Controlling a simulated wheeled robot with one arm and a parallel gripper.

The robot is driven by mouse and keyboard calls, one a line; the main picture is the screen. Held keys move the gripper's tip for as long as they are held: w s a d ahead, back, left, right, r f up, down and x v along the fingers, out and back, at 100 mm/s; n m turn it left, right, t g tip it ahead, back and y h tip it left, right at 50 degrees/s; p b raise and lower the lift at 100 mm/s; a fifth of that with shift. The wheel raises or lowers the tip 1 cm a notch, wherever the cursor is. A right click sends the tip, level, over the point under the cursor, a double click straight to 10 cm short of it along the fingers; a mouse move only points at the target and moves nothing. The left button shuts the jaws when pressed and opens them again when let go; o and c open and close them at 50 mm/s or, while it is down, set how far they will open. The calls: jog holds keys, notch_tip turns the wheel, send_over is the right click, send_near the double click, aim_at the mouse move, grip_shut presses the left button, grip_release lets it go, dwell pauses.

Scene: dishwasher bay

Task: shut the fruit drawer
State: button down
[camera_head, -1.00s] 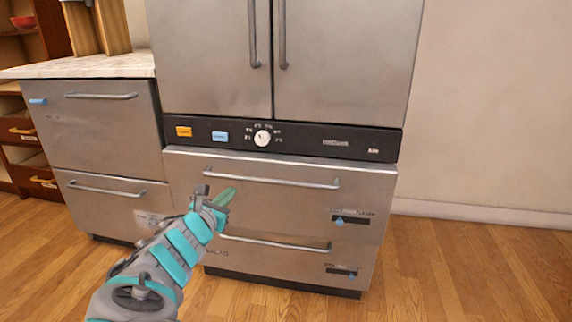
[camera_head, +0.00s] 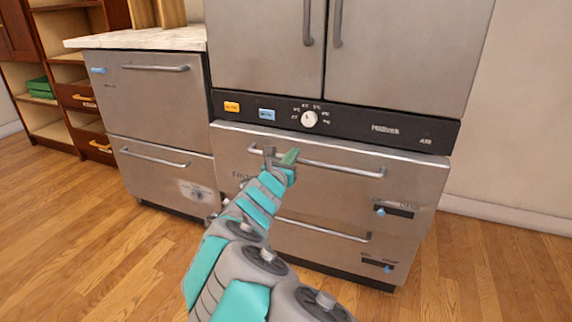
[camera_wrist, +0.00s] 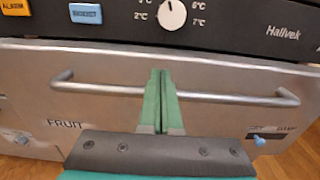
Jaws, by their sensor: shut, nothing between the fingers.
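The fruit drawer (camera_head: 330,185) is the steel upper drawer below the black control panel; it reads "FRUIT" at left in the wrist view (camera_wrist: 110,112). Its front looks flush or nearly flush under the panel; I cannot tell if a small gap is left. Its long grey bar handle (camera_head: 345,169) runs across the upper front. My gripper (camera_head: 290,157) is shut and empty, its green fingers together at the handle's left part. In the wrist view the fingertips (camera_wrist: 160,75) overlap the middle of the bar; I cannot tell whether they touch it.
A lower drawer (camera_head: 350,255) with its own handle sits below. The black panel (camera_head: 370,127) with a white dial and tall steel doors (camera_head: 410,50) are above. A steel unit (camera_head: 155,95) with a pale top stands at left, wooden shelves beyond. Floor (camera_head: 480,270) is clear at right.

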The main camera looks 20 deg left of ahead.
aim_at(302, 142)
jog(key=shift+w, duration=2.15)
jog(key=shift+w+d+r+p, duration=0.1)
jog(key=shift+w+p, duration=0.25)
jog(key=shift+w, duration=0.1)
jog(key=w+p, duration=0.2)
jog(key=w, duration=0.1)
jog(key=shift+w, duration=0.35)
jog(key=shift+r, duration=0.2)
